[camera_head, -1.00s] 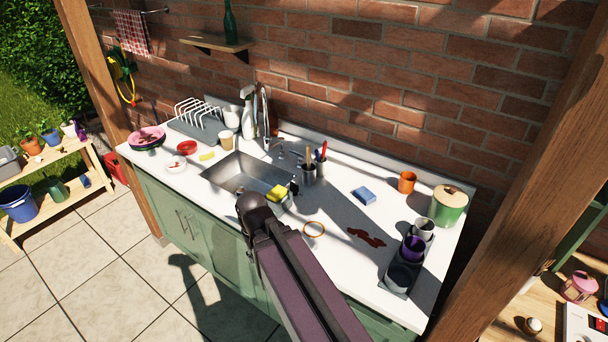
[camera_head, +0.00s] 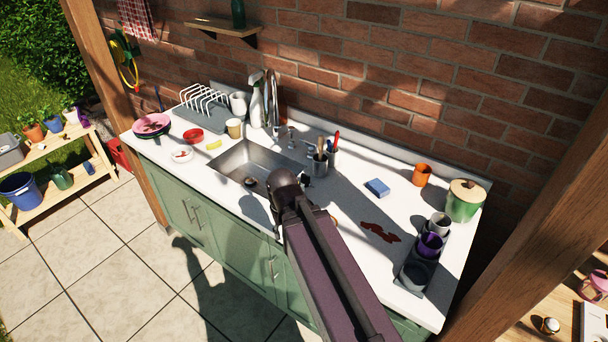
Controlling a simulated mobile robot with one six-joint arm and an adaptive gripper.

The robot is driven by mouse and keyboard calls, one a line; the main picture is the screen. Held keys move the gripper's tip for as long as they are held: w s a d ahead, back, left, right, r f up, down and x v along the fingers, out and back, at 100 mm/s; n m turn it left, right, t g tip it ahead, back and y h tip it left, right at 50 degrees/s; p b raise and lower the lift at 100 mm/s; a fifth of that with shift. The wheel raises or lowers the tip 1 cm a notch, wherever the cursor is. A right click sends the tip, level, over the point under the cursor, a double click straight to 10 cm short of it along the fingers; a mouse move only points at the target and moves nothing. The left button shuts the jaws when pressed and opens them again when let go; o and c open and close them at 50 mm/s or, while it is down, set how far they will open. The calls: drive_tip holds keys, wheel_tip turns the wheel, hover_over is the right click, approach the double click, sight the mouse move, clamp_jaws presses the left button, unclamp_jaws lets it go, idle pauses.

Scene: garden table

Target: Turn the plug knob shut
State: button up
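The steel sink (camera_head: 232,162) is set in the white counter, with a dark round drain (camera_head: 249,182) in its floor. The tall tap (camera_head: 273,98) stands behind it. Small metal fittings (camera_head: 310,150) show along the sink's back edge; I cannot tell which one is the plug knob or how it is turned. My arm crosses the sink's right side and hides that part. Only a small dark part of my gripper (camera_head: 306,182) shows past the arm, near the sink's right end. Its fingers are too small and hidden to read.
A utensil holder (camera_head: 320,164) stands close behind my gripper. A blue sponge (camera_head: 377,188), an orange cup (camera_head: 422,175), a red-brown stain (camera_head: 380,232) and a cup rack (camera_head: 416,273) are to the right. A dish rack (camera_head: 200,112), bowls and bottles crowd the left and back.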

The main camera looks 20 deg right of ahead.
drive_tip(key=w+d+r+n+p, duration=0.2)
drive_tip(key=w+d, duration=0.2)
drive_tip(key=w, duration=0.5)
drive_tip(key=w+d+r+n+p, duration=0.2)
drive_tip(key=w+d, duration=0.3)
drive_tip(key=w, duration=0.4)
wheel_tip(320, 180, up, 2)
drive_tip(key=n+p, duration=0.2)
drive_tip(key=n, duration=0.1)
hover_over(306, 175)
drive_tip(key=shift+r, duration=0.1)
wheel_tip(306, 175, down, 14)
drive_tip(key=b, duration=1.3)
drive_tip(key=shift+b, duration=0.35)
drive_tip(key=shift+r, duration=0.1)
clamp_jaws()
